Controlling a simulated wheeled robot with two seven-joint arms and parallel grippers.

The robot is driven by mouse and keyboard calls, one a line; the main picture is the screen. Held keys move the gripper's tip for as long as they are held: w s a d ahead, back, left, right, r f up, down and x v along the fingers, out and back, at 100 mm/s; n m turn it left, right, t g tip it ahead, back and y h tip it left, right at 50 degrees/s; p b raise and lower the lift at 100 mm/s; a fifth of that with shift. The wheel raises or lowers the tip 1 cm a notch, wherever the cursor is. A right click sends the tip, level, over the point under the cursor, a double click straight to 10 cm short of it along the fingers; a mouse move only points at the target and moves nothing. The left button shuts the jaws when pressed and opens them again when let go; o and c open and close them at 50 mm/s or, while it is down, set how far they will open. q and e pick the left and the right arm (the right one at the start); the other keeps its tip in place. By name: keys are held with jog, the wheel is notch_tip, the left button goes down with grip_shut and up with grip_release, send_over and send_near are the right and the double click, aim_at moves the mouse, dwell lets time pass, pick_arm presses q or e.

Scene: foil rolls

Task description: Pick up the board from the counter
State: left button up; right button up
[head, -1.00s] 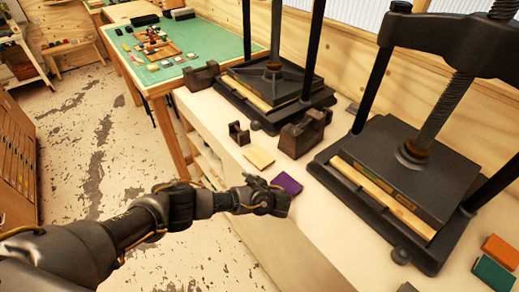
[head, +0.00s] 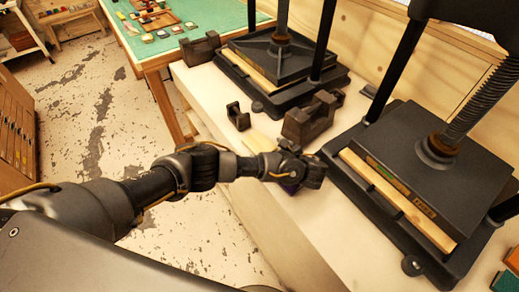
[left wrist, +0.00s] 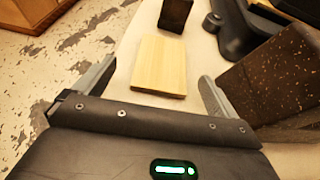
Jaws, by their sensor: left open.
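The board is a small pale wooden rectangle lying flat on the cream counter (head: 222,92). In the head view the board (head: 257,140) is partly covered by my left arm. In the left wrist view the whole board (left wrist: 160,66) shows ahead, between the lines of the two fingers. My left gripper (head: 314,176) is over the counter, to the near right of the board in the head view. In the left wrist view the left gripper (left wrist: 156,74) is open and empty, its fingers wide apart. My right gripper is in neither view.
A dark block-like holder (head: 312,117) stands right of the board, close to a finger in the wrist view (left wrist: 270,80). A small dark holder (head: 238,116) is behind the board. Two black presses (head: 430,165) line the back.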

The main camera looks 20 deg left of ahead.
aim_at(255, 140)
pick_arm(q)
jog(key=shift+w+a+f, duration=0.2)
jog(key=shift+w+a, duration=0.2)
jog(key=shift+a, duration=0.05)
jog(key=b+x, duration=0.2)
jog(key=b, duration=0.2)
jog(key=shift+w+a+f, duration=0.15)
jog(key=shift+w+f, duration=0.15)
jog(key=shift+f, duration=0.05)
jog(key=shift+w+a+p, duration=0.4)
jog(key=shift+w+a, duration=0.25)
jog(key=shift+a, duration=0.2)
jog(key=shift+w+a+f, duration=0.15)
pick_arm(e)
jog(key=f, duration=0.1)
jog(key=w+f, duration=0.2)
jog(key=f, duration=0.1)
pick_arm(q)
jog(key=c, duration=1.1)
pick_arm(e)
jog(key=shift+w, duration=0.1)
